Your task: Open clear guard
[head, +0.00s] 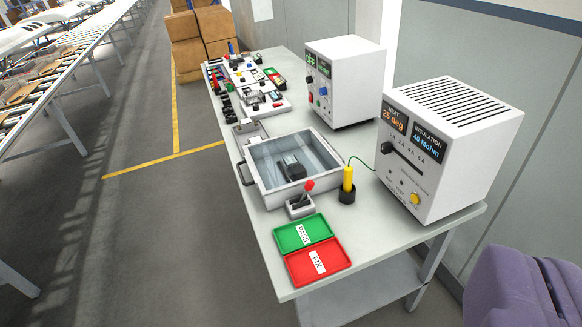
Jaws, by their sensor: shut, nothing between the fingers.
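The clear guard (318,150) is a see-through panel over a grey metal box on the workbench. It looks shut, lying flat across the box. A dark handle (243,175) sticks out from the box's left side. A dark device (291,167) shows inside through the panel. A lever switch with a red knob (309,186) stands at the box's front edge. My gripper is not in view, so its place relative to the guard is hidden.
The grey bench (385,268) also bears a green PASS and red FIX tray (318,262), a yellow probe in a black holder (348,183), a white insulation tester (440,150) and a second white instrument (340,80). Small parts fill the far end. The aisle floor (140,240) at left is clear.

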